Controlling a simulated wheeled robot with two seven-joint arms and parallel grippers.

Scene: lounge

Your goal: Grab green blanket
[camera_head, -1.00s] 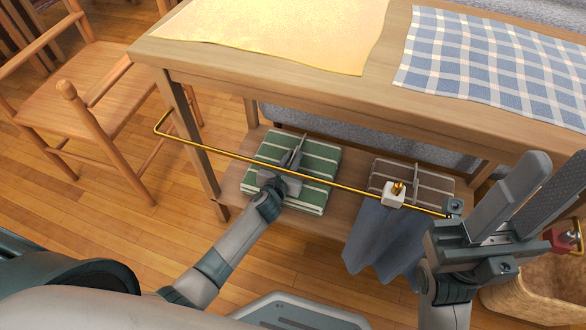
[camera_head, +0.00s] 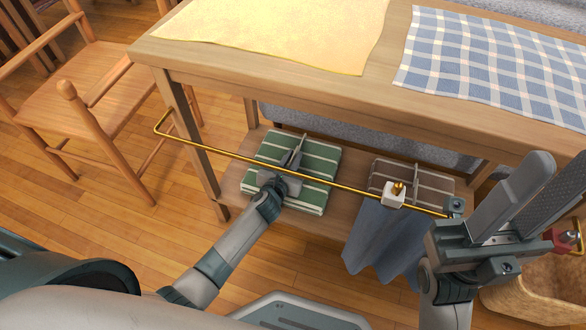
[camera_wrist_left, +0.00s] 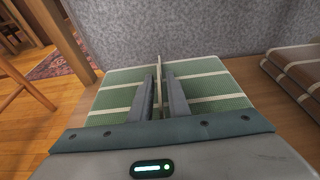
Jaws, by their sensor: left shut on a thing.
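The green blanket (camera_head: 315,160) lies folded, with white stripes, on the low wooden shelf under the table. It also fills the middle of the left wrist view (camera_wrist_left: 210,88). An upright raised strip stands along its middle. My left gripper (camera_head: 294,160) is over the blanket, its two fingers shut on this strip, one on each side, as the left wrist view (camera_wrist_left: 160,95) shows. My right gripper (camera_head: 510,205) is at the right of the head view, its two fingers apart with nothing seen between them.
A brass rail (camera_head: 260,162) runs along the table's front, above my left gripper's wrist. A brown striped folded blanket (camera_head: 430,180) lies to the right, with a blue-grey cloth (camera_head: 375,240) hanging before it. A wooden chair (camera_head: 85,95) stands left, a wicker basket (camera_head: 530,300) lower right.

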